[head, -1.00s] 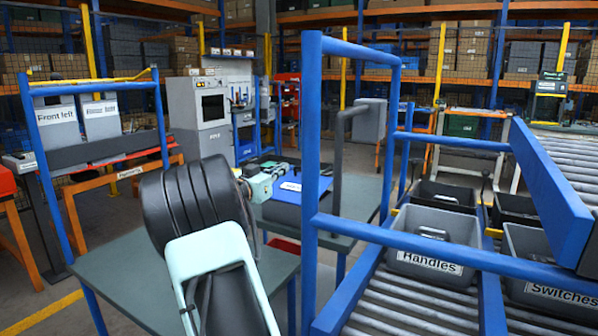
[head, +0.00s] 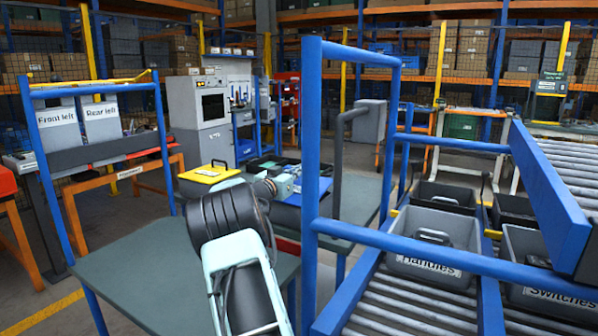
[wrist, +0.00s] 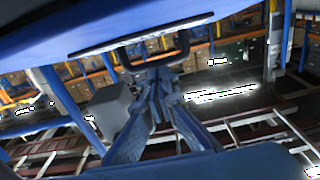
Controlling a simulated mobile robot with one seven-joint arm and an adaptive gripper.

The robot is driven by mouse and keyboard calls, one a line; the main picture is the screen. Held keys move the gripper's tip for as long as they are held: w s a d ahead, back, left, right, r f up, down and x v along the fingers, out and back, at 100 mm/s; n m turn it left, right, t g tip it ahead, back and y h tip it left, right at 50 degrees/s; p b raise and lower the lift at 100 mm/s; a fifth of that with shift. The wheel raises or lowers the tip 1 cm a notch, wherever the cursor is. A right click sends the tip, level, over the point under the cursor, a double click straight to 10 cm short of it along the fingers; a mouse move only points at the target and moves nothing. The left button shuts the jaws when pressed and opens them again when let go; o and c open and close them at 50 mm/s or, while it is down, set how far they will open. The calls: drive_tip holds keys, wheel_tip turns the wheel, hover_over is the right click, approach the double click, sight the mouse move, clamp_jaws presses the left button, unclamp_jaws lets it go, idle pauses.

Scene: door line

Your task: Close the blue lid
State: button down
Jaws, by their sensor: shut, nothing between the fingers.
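In the head view, the blue case with its lid (head: 323,187) stands on the grey-green table behind the blue frame post. My arm and the post hide much of it, so I cannot tell the lid's angle. My gripper (head: 287,184) is at the case, seen partly from behind. In the wrist view, a broad blue surface (wrist: 60,30), apparently the lid, slopes across the top with a dark handle-like bar along its edge. My gripper (wrist: 157,82) is shut and empty below this bar; contact is unclear. Another blue surface (wrist: 215,163) fills the bottom edge.
A yellow case (head: 208,173) with a dark handle lies left of my arm. The blue frame (head: 312,130) stands close on the right. Roller conveyors with grey bins (head: 435,240) are beyond it. The near table (head: 150,270) is clear.

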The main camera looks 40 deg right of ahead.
sight(297, 183)
drive_tip(key=shift+d+f+y, duration=0.3)
drive_tip(key=shift+y, duration=0.1)
drive_tip(key=shift+w+d+f+g+y+b, duration=0.1)
drive_tip(key=shift+d+f+g+y+b, duration=0.05)
drive_tip(key=shift+f+b, duration=0.35)
drive_tip(key=shift+w+d+f+g+y+b, duration=0.1)
drive_tip(key=shift+d+f+g+y+b, duration=0.05)
drive_tip(key=shift+f+b, duration=0.3)
drive_tip(key=shift+d+f+b, duration=0.15)
drive_tip(key=shift+f+b, duration=0.05)
drive_tip(key=shift+b, duration=0.5)
drive_tip(key=shift+r, duration=0.25)
